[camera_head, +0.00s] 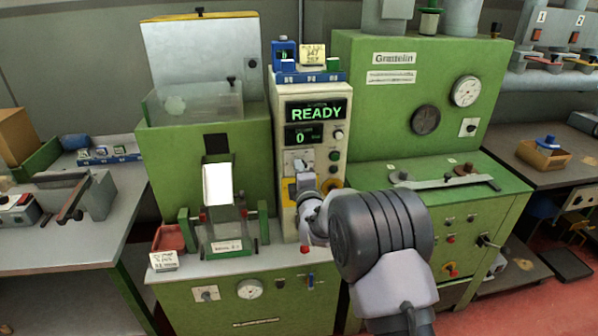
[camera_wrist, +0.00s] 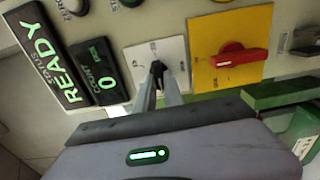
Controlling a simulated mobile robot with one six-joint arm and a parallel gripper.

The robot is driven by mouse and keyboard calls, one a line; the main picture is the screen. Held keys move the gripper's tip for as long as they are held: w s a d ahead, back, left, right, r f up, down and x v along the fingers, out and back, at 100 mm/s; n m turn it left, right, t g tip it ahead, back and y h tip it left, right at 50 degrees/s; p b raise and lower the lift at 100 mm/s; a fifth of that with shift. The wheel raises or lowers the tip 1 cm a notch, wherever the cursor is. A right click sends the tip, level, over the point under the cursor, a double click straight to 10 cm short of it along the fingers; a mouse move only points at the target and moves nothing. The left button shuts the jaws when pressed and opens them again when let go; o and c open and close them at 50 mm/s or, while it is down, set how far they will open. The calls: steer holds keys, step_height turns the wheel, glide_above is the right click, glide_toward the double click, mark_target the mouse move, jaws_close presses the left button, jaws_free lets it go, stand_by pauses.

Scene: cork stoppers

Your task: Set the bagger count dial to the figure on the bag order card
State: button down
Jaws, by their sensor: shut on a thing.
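The dial is a black knob (camera_wrist: 157,66) on a white plate (camera_wrist: 139,56) with small marks too fine to read. My gripper (camera_wrist: 158,75) is shut on this knob, and its fingers hide part of it. In the head view my gripper (camera_head: 304,182) is at the front of the bagger panel, partly hiding the controls. The count display (camera_head: 311,135) reads 0, and the status display (camera_head: 316,112) reads READY. A small written card (camera_head: 163,260) stands at the bench's front left, and a yellowish note (camera_head: 313,54) sits on top of the panel; neither text is legible.
A red handle (camera_wrist: 237,55) on a yellow plate (camera_wrist: 228,80) is close beside the dial. A green ledge (camera_wrist: 280,92) lies beyond it. A white bag (camera_head: 218,185) is on the chute left of the panel. A green machine (camera_head: 400,110) stands to the right.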

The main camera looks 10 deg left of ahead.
steer(key=c, duration=1.4)
jaws_free()
steer(key=shift+c, duration=0.2)
steer(key=p+v, duration=0.2)
steer(key=v, duration=1.5)
steer(key=shift+s, duration=0.2)
steer(key=shift+r, duration=0.1)
